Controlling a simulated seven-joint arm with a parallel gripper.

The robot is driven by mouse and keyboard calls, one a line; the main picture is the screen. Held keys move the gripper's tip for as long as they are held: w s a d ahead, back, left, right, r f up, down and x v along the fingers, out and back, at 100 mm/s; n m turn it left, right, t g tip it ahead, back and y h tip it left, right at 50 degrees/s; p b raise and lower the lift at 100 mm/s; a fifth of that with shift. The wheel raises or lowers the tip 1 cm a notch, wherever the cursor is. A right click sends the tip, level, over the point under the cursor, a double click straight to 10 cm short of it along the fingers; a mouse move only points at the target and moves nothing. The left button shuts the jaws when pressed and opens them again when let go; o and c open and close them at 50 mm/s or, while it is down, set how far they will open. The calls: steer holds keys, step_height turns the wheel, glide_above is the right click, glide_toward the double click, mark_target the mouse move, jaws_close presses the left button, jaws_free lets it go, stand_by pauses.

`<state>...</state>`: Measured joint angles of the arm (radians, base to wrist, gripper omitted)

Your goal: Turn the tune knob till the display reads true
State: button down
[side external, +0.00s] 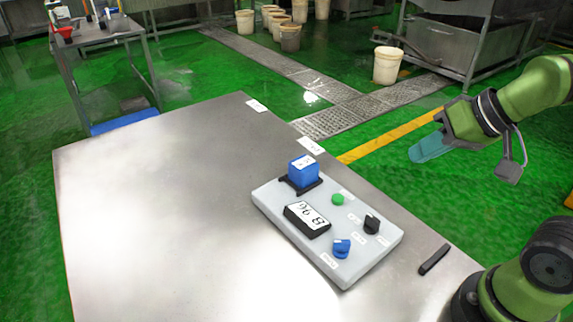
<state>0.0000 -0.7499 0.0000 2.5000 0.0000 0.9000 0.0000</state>
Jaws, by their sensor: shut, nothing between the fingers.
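A pale grey panel (352,267) lies on the metal table. It carries a blue knob (341,248) near its front edge and a black knob (372,224) near its right edge. The labels are too small to read, so I cannot tell which is the tune knob. A black-framed display (307,219) shows dark characters, turned in this view and not clearly readable. My gripper (416,155) has teal fingers, shut and empty. It is in the air at the upper right, apart from the panel and both knobs.
A green button (338,199) and a blue block (303,174) in a black holder are also on the panel. A black bar (434,260) lies near the table's right edge. The left of the table (160,190) is clear. Buckets stand on the floor behind.

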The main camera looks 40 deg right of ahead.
stand_by(0.5)
steer(key=m+y, duration=0.4)
steer(key=m, duration=1.1)
glide_above(342, 198)
step_height(342, 198, down, 9)
steer(key=shift+r, duration=0.15)
steer(key=shift+f, duration=4.45)
steer(key=shift+f, duration=0.4)
